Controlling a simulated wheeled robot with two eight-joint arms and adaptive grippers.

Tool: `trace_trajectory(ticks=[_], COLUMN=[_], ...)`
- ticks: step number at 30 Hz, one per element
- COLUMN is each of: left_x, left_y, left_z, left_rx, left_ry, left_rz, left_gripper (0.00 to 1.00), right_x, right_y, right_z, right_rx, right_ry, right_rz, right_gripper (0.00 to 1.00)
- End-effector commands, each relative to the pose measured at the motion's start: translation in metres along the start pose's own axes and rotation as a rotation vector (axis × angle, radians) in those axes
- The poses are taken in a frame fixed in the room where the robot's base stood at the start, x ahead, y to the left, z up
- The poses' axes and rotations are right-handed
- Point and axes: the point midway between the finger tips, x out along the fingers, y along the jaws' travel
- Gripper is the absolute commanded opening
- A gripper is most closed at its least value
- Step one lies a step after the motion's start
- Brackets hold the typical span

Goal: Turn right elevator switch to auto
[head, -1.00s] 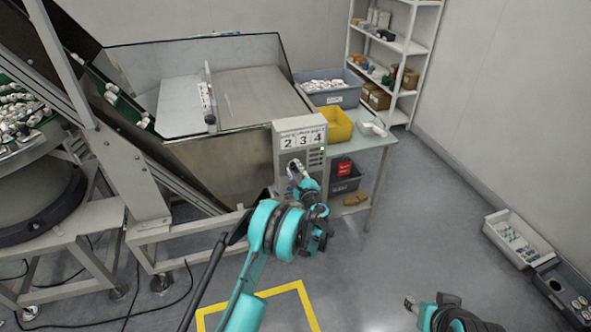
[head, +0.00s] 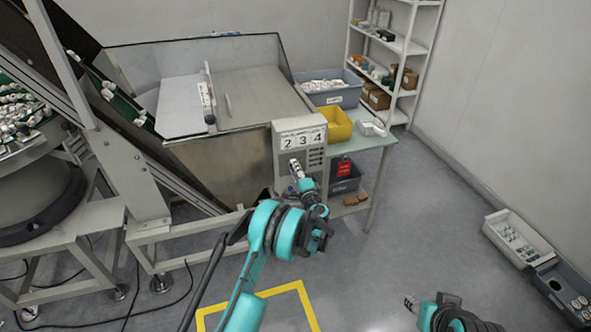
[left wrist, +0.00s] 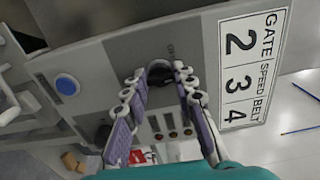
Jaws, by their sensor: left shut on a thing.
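The grey control box (head: 287,135) with the "2 3 4" label (left wrist: 254,68) stands at the hopper's right front corner. A dark rotary switch knob (left wrist: 160,72) sits on its face in the left wrist view, with small lettering beside it. My left gripper (head: 295,164) reaches the box front. In the left wrist view its two fingertips close on the knob's sides, and they hide part of it. Which way the knob points is hard to tell. My right gripper (head: 411,303) is low at the right, over the floor, away from the box, and its jaws are too small to read.
A blue button (left wrist: 67,85) and several small coloured indicators (left wrist: 172,134) are on the same panel. The hopper (head: 230,160) stands left of the box. A table with a yellow bin (head: 338,127) and a grey bin (head: 333,95) is behind.

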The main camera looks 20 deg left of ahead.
Motion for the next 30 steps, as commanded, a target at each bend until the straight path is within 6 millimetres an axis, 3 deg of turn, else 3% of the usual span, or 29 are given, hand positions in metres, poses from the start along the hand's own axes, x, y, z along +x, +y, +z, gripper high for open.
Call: trace_trajectory(ticks=[15,16,18,30], left_x=[-0.0001,-0.0001,-0.0002,-0.0089], left_y=[0.0004,0.0004,0.0005,0.0004], left_z=[-0.0005,-0.0005,-0.0004,-0.0016], left_rx=[-0.020,-0.020,-0.020,-0.019], left_ry=[0.001,0.001,0.001,0.002], left_rz=[0.000,0.000,0.001,0.001], left_gripper=[0.00,0.34,0.48,0.48], right_x=[0.0001,0.0001,0.0001,0.0001], right_y=[-0.0001,-0.0001,-0.0001,-0.0001], right_z=[0.0000,0.0000,0.0000,0.0000], right_rx=[0.000,0.000,0.000,0.000], right_ry=[0.000,0.000,0.000,0.000], right_rz=[0.000,0.000,0.000,0.000], right_gripper=[0.40,0.40,0.40,0.40])
